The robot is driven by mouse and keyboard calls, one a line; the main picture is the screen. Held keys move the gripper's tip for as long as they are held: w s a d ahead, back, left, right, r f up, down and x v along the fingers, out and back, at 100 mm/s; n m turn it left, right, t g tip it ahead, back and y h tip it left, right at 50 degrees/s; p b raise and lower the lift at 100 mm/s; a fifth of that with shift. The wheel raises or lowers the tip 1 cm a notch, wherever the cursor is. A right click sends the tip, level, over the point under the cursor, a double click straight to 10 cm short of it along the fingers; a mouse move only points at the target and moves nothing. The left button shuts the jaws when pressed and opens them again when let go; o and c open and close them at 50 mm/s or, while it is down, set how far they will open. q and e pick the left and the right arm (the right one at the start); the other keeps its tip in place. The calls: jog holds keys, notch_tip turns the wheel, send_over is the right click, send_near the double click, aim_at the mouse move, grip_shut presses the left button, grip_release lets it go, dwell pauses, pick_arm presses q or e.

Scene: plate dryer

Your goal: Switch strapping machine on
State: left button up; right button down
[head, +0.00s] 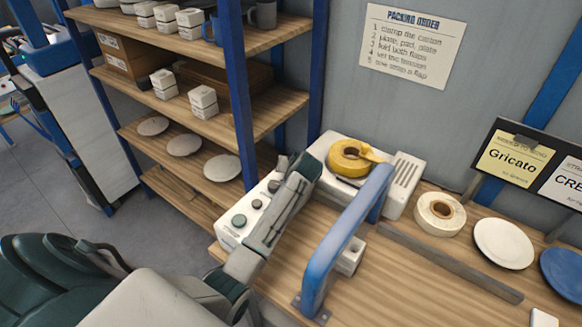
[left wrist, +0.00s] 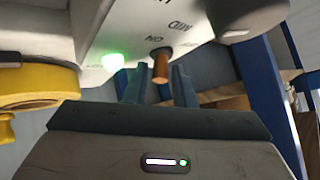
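The white strapping machine (head: 404,172) stands on the bench with a yellow strap roll (head: 347,157) on top and dark knobs (head: 239,220) at its left end. My left gripper (left wrist: 158,78) reaches over the machine's panel, its fingers apart. In the left wrist view, a brown toggle (left wrist: 160,66) sticks out between the fingertips, beside lettering that appears to include ON. I cannot tell whether the fingers touch it. A green lamp (left wrist: 113,61) glows beside the toggle. In the head view my left arm hides the toggle. My right gripper is not in view.
A blue arched bar (head: 340,240) rises from the bench close to my left arm. A shelf rack (head: 240,90) with plates and white boxes stands behind left. A cream tape roll (head: 440,213), a white plate (head: 503,244) and a blue plate (head: 563,270) lie to the right.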

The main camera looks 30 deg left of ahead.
pick_arm(q)
jog(key=shift+o, duration=0.9)
jog(key=shift+s+d+r+b, duration=0.3)
jog(key=shift+d+b, duration=0.05)
jog(key=shift+d, duration=0.05)
jog(key=b+v, duration=0.3)
jog(key=v, duration=0.6)
jog(key=shift+s+d+r, duration=0.15)
jog(key=shift+s+r, duration=0.05)
jog(key=shift+r, duration=0.1)
